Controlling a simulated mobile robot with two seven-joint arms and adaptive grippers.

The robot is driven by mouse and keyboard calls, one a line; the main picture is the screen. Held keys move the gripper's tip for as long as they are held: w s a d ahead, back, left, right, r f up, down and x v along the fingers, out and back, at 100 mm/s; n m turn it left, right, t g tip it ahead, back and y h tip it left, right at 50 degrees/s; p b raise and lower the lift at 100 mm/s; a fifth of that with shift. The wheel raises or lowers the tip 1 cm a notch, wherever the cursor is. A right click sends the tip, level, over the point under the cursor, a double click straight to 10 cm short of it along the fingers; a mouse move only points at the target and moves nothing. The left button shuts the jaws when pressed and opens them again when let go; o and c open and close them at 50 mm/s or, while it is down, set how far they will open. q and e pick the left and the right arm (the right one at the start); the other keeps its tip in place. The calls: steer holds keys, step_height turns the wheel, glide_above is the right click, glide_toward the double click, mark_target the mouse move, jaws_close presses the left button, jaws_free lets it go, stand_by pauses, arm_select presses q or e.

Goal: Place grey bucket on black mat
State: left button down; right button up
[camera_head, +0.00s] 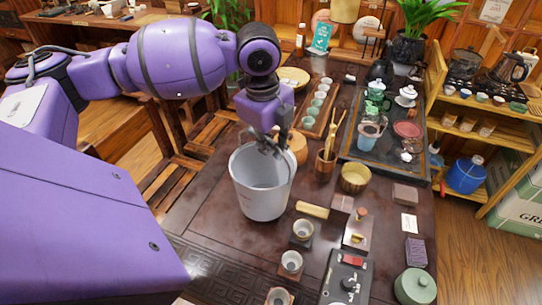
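The grey bucket (262,198) stands upright on the dark wooden table, near the middle of the camera_head view. Its open mouth faces up and its inside looks empty. My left gripper (271,149) points down at the bucket's far rim, with its fingers overlapping the rim and mouth. I cannot tell whether the fingers grip the rim or only hang over it. A dark, flat mat or tray (382,166) lies to the right, farther back, with a tea set on it; I cannot tell whether it is the black mat. My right gripper is not in view.
Wooden tools in a cup (325,162), a golden bowl (355,178) and small cups (302,230) stand right of the bucket. A tray of several cups (315,105) lies behind it. A green round box (414,287) is at the front right.

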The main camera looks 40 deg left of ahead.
arm_select(q)
steer(key=f, duration=0.3)
steer(key=shift+w+a+f, duration=0.15)
steer(key=shift+w+f, duration=0.1)
steer(key=shift+f, duration=0.1)
steer(key=c, duration=1.8)
jaws_free()
steer(key=shift+f, duration=0.1)
steer(key=shift+o, duration=0.2)
